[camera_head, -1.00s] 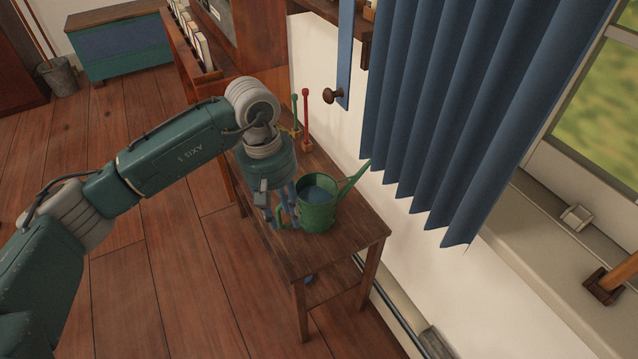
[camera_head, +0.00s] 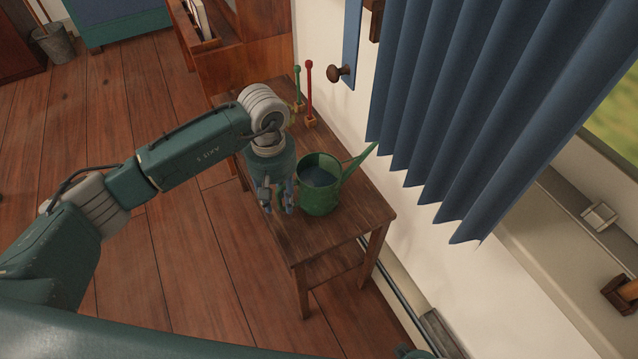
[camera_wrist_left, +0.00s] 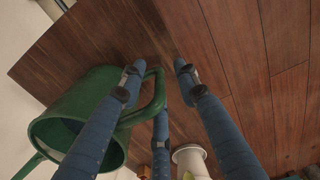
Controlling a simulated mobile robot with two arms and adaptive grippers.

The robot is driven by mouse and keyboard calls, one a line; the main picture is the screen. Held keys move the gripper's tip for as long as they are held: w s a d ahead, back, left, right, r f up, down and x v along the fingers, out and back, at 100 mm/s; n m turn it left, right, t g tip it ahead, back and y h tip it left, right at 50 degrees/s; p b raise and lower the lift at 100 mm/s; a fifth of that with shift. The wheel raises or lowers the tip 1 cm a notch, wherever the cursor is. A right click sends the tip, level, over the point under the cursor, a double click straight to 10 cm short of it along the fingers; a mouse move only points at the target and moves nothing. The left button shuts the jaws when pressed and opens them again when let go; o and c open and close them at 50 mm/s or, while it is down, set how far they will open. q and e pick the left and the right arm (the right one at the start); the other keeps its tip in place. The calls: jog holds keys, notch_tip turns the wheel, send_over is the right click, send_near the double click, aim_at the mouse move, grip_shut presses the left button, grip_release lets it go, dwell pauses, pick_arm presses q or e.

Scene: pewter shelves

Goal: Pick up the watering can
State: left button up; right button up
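The green watering can (camera_head: 318,196) stands upright on a small wooden table (camera_head: 345,219), its spout pointing up and right toward the curtain. It looks dark bluish inside. My left gripper (camera_head: 279,208) points down at the can's left side, by the handle. In the left wrist view, the can (camera_wrist_left: 84,105) is at the left, and its handle loop (camera_wrist_left: 155,98) reaches in among the blue fingers of my left gripper (camera_wrist_left: 156,74). The fingers are spread apart and not closed on the handle. My right gripper is not in view.
A red stick (camera_head: 309,90) and a green stick (camera_head: 298,88) stand in small holders at the table's back. A blue curtain (camera_head: 455,110) and white wall are close on the right. A wooden shelf unit (camera_head: 255,58) stands behind. The table's front end is clear.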

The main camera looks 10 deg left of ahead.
aim_at(278, 187)
pick_arm(q)
jog(key=shift+f, duration=0.6)
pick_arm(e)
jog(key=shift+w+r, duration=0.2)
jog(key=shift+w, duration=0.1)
pick_arm(q)
grip_shut()
jog(key=shift+w+r, duration=0.15)
jog(key=shift+w, duration=0.05)
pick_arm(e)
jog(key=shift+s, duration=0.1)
pick_arm(q)
jog(key=shift+r, duration=0.1)
jog(key=shift+r, duration=0.35)
notch_tip(278, 187, up, 8)
jog(key=shift+r, duration=0.55)
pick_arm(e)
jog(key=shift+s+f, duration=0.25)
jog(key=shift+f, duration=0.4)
